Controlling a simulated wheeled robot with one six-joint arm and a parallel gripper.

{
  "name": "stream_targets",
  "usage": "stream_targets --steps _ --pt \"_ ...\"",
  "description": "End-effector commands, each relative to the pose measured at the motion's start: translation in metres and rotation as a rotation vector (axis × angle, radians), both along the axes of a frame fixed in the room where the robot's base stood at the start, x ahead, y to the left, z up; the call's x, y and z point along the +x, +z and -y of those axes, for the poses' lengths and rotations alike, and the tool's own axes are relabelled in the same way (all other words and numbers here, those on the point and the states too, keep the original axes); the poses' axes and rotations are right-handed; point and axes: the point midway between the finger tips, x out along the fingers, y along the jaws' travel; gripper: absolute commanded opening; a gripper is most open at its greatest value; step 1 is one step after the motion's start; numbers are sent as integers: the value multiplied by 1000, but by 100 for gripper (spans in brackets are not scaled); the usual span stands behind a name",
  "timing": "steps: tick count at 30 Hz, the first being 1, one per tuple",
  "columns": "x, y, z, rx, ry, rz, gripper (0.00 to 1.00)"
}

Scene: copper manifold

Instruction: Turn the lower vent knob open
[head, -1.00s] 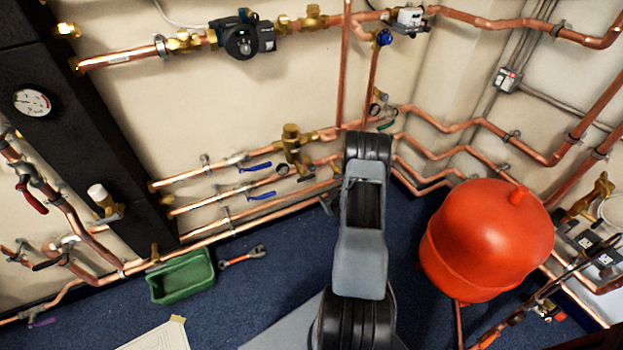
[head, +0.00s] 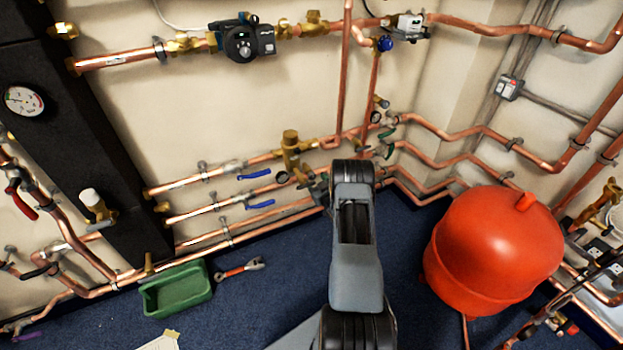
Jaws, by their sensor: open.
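No knob is labelled as the lower vent knob, so I cannot tell for sure which it is. Two small dark round fittings sit on the pipes near the back corner, an upper one (head: 382,103) and a lower one (head: 376,117). A blue round knob (head: 385,44) is higher up on the upper pipe. My arm rises through the middle of the head view, its far end in front of the lower pipes. My gripper cannot be made out; it seems hidden behind my arm. Whether it touches anything is hidden.
A red tank (head: 493,250) stands to the right of my arm. A green tray (head: 177,290) and a wrench (head: 240,268) lie on the blue floor at left. Blue-handled valves (head: 256,175) and a brass valve (head: 290,150) line the lower pipes left of my arm.

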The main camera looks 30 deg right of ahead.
Motion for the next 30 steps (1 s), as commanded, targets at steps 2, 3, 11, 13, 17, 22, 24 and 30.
stream_targets --steps 2,3,11,13,17,22,24,30 --pt "13 -2 1 -1 1 2 61" --pt "18 -2 1 0 2 3 61" --pt "40 -1 5 1 1 0 61" --pt "42 -1 5 1 1 -1 61" --pt "43 0 5 1 0 -2 61" --pt "43 0 6 1 0 -1 61" --pt "43 0 6 1 0 -1 56" --pt "43 0 6 1 0 -1 37"
